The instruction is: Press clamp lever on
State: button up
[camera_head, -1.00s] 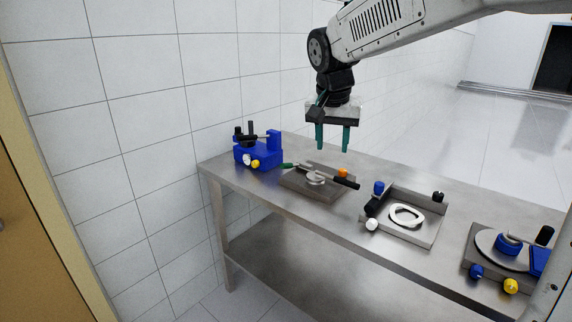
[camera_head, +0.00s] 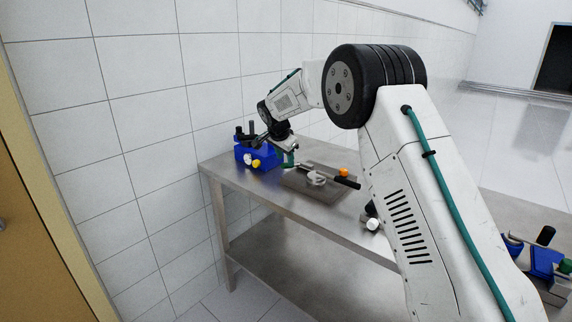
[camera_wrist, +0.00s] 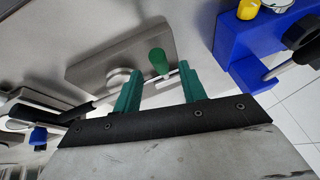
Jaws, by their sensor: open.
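The metal base plate (camera_head: 318,192) with a round ring part (camera_head: 316,179) lies on the steel table, beside the blue unit. In the head view my gripper (camera_head: 291,157) is low over the plate's left end, and the grip is mostly hidden there.
A blue unit (camera_head: 266,157) with a yellow knob (camera_head: 256,164) stands close on the left; it is close to the right finger in the wrist view (camera_wrist: 243,55). A black handle (camera_head: 346,182) and an orange knob (camera_head: 343,172) are at the plate's right. My arm hides other fixtures.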

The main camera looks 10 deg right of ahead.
jog(key=shift+x, duration=1.95)
